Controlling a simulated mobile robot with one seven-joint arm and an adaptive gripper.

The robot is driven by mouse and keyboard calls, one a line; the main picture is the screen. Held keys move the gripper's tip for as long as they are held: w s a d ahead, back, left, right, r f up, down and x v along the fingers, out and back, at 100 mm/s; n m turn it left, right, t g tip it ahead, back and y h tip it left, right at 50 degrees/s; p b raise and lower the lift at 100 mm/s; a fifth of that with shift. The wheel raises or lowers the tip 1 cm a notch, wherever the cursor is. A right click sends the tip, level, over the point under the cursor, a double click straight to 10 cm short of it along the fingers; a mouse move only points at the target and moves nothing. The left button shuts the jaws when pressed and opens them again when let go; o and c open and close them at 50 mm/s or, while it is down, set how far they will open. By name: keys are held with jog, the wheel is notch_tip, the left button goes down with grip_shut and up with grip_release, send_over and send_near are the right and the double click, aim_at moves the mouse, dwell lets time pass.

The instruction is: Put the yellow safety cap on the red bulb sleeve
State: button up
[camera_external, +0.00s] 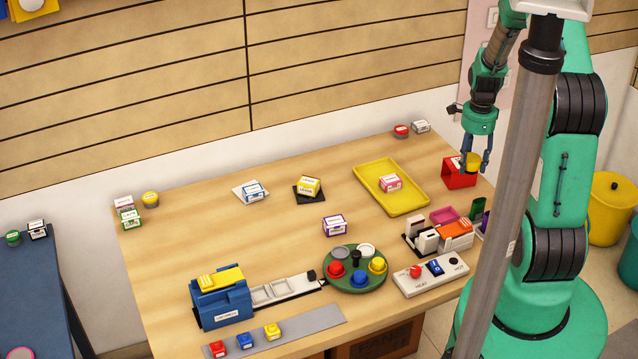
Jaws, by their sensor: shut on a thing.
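My gripper (476,168) points down at the back right of the wooden table, its fingers shut on the yellow safety cap (473,160). The cap is a small yellow round piece. It is at the top of the red bulb sleeve (457,178), a red block-like holder standing on the table. From this angle I cannot tell whether the cap touches the sleeve or is just above or behind it. A finger hides part of both.
A yellow tray (366,186) with a pink-labelled box lies left of the sleeve. A green round tray (355,285) with several coloured knobs, a white button panel (430,276) and a blue machine (221,301) stand nearer the front.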

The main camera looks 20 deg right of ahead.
jog(key=w+d, duration=0.1)
jog(key=w, duration=0.2)
jog(key=w+d, duration=0.1)
jog(key=w, duration=0.2)
jog(key=w+d+f, duration=0.1)
jog(key=w+d, duration=0.1)
jog(key=w, duration=0.1)
jog(key=shift+w+d, duration=0.1)
jog(key=shift+w, duration=0.1)
jog(key=shift+f+b, duration=0.3)
jog(key=shift+f, duration=1.4)
jog(key=shift+f, duration=0.15)
jog(key=o, duration=1)
notch_tip(320, 180, up, 12)
jog(key=shift+r+p, duration=0.15)
jog(key=shift+p, duration=0.3)
